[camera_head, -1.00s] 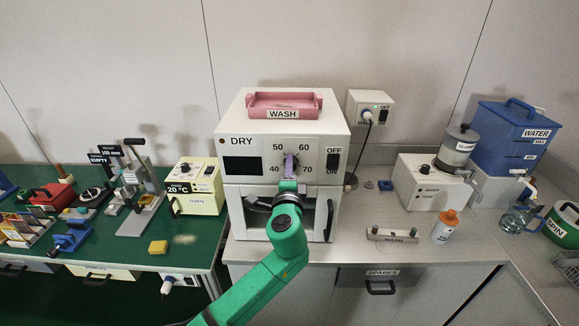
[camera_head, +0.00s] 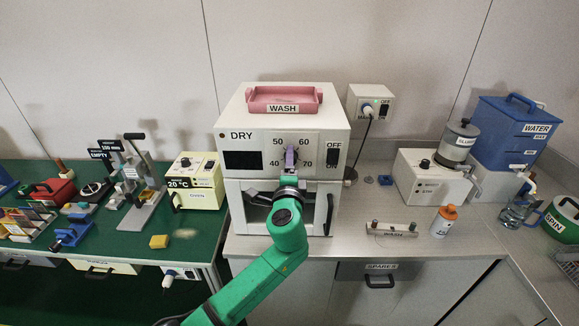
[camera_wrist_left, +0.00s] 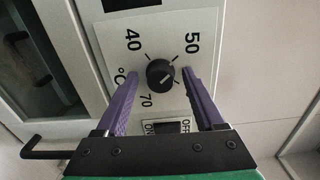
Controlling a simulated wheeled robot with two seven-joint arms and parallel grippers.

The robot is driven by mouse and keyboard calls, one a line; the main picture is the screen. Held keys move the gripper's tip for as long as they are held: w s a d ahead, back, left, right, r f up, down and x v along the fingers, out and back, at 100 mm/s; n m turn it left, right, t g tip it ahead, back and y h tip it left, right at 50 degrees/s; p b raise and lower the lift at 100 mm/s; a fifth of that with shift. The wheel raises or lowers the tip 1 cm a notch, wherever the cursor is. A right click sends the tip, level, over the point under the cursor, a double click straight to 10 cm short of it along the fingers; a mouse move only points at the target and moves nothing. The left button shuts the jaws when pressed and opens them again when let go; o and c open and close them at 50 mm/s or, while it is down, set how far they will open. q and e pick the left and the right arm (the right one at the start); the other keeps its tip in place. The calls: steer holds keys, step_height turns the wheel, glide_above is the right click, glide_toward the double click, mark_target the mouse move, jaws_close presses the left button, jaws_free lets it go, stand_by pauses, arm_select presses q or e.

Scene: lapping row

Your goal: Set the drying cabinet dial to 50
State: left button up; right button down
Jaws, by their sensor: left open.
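The drying cabinet (camera_head: 233,200), marked DRY, stands on the counter; its dial panel (camera_head: 313,141) has the numbers 40, 50, 60 and 70. In the left wrist view the black round dial (camera_wrist_left: 160,73) has a pale mark on its lower right part, on the side away from 40; its exact setting is hard to read. The 40 and 50 show there above it and the 70 below; 60 is hidden. My left gripper (camera_head: 290,157) is open at the panel; in the left wrist view its purple fingers (camera_wrist_left: 159,78) lie either side of the dial, with gaps showing.
The OFF/ON switch (camera_head: 333,157) is right of the dial; in the left wrist view it sits between my fingers, below the dial. A pink WASH tray (camera_head: 308,97) lies on top of the cabinet.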

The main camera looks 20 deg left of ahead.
arm_select(q)
steer(key=b+v, duration=0.4)
steer(key=v, duration=1)
steer(key=shift+s, duration=0.25)
steer(key=shift+d+f, duration=0.1)
steer(key=shift+f, duration=0.05)
